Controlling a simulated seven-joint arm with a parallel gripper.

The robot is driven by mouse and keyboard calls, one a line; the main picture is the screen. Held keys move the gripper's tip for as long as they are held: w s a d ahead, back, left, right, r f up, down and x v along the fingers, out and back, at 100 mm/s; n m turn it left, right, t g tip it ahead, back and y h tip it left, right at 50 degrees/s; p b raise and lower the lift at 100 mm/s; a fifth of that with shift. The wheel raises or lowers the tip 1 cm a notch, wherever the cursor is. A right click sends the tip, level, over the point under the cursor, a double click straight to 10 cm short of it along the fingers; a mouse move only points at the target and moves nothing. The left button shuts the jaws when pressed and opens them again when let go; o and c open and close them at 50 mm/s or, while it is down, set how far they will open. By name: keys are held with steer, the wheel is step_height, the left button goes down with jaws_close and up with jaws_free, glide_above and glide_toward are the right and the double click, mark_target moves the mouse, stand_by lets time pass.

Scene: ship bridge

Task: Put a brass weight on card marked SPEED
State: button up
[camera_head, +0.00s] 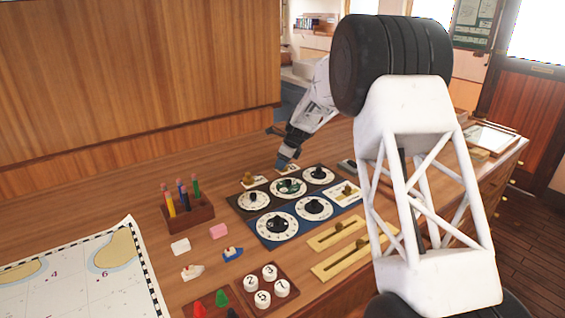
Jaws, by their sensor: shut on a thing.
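My gripper (281,164) reaches down at the far side of the dial panels and is shut. What lies between its fingers is too small and hidden to make out clearly; a brass weight fits the place. A small white card (293,170) lies just below and right of the fingertips. Another white card (261,181) to the left bears a brass weight (248,177). A larger white card (337,198) at the right of the panels bears another brass piece (347,189). The lettering on the cards is too small to read, so I cannot tell which says SPEED.
Dark panels with several round dials (277,226) lie in front of my gripper. Brass sliders (338,235), a pencil rack (188,212), small erasers and boat models, a numbered button block (283,270) and a chart (90,280) cover the near desk. A wood wall (130,80) stands behind.

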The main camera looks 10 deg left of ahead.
stand_by(0.4)
steer(key=o, duration=1.1)
steer(key=shift+f, duration=0.1)
steer(key=shift+o, duration=0.2)
steer(key=v, duration=0.8)
